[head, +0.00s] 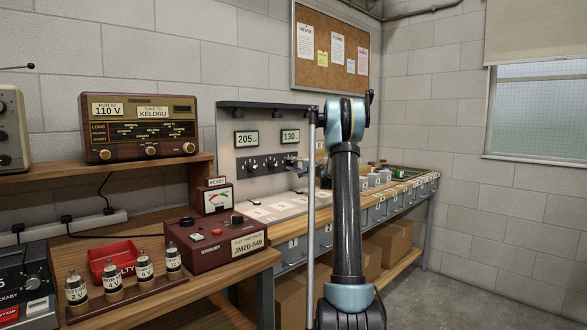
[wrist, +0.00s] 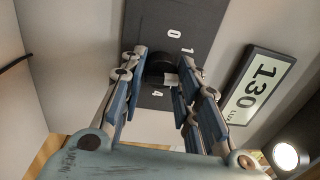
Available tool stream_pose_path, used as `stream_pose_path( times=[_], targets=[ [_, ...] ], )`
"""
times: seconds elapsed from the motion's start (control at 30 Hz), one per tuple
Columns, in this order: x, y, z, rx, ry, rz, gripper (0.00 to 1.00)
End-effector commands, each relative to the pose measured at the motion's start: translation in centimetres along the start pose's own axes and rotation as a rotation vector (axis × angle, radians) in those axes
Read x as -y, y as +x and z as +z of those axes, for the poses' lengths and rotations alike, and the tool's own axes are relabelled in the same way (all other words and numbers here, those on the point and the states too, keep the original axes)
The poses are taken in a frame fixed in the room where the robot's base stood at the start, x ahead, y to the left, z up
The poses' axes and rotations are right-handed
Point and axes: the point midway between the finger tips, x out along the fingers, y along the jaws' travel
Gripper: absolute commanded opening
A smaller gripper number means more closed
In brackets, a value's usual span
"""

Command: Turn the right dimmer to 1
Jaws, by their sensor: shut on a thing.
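The right dimmer is a round black knob (wrist: 158,66) on a dark plate (wrist: 178,18) in the wrist view. White labels on the plate read 0, 1 and 4; others are covered by the fingers. A small white patch shows at the knob's lower right side. My gripper (wrist: 160,76) has one finger on each side of the knob and is shut on it. The lit display (wrist: 262,86) beside the plate reads 130 LUX. In the head view the grey panel (head: 226,150) carries displays reading 205 and 130; my arm hides part of its right side.
A brown radio (head: 140,128) sits on a wooden shelf at left. Below it are a red control box (head: 215,245), a red tray (head: 112,262) and several tubes. A long bench with drawers (head: 400,195) runs right, with boxes beneath. Floor at lower right is clear.

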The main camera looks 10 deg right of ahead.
Motion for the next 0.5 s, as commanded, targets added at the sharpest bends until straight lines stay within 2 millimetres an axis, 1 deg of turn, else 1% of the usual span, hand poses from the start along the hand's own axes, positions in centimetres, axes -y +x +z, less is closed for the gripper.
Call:
stream_pose_path(
  times=[0.2, 0.5],
  targets=[
    [-0.2, -0.06, -0.09, 0.014, -0.208, 0.001, 0.06],
    [-0.15, -0.06, -0.21, 0.031, -0.471, -0.002, 0.05]
  ],
)
